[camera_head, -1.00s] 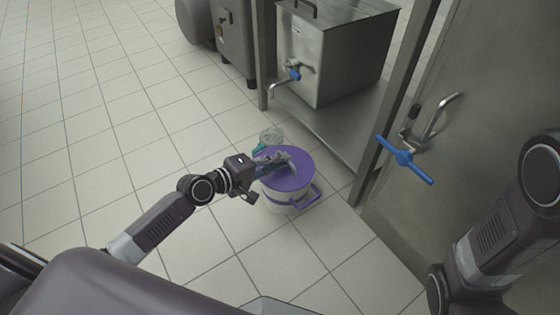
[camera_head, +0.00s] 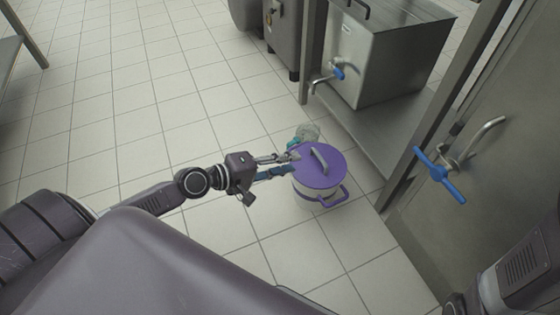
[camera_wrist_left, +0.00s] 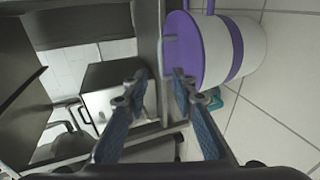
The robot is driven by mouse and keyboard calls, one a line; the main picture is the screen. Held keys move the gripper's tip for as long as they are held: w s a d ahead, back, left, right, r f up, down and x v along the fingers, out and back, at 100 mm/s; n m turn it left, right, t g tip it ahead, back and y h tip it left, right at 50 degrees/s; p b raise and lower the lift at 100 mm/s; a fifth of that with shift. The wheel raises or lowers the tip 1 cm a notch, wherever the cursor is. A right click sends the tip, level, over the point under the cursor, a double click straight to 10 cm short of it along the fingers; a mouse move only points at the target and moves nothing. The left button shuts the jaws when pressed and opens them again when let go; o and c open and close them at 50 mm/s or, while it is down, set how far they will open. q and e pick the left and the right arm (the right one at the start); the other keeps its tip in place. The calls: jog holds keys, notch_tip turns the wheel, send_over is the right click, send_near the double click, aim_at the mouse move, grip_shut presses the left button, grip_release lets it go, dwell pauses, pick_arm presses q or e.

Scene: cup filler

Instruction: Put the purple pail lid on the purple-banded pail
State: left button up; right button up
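The purple pail lid (camera_head: 318,168) lies on top of the white pail (camera_head: 312,200), covering its opening, with its grey bar handle (camera_head: 320,158) upward. The pail has a purple band and a purple side handle (camera_head: 335,198). My left gripper (camera_head: 284,165) is open and empty at the lid's left edge, its fingers pointing toward the lid. The left wrist view shows the lid (camera_wrist_left: 186,50) on the pail (camera_wrist_left: 250,48) ahead, and the two fingers (camera_wrist_left: 157,92) spread apart. My right gripper is out of view; only part of that arm shows at lower right.
A pale clear object (camera_head: 308,131) and a teal item (camera_head: 293,143) lie just behind the pail. A steel tank (camera_head: 385,60) with a blue-handled tap stands on a low shelf behind. A large steel vessel (camera_head: 500,170) with a blue valve (camera_head: 440,174) is right. Floor left is clear.

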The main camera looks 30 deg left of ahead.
pick_arm(q)
jog(key=shift+v, duration=1.3)
jog(key=shift+r, duration=0.1)
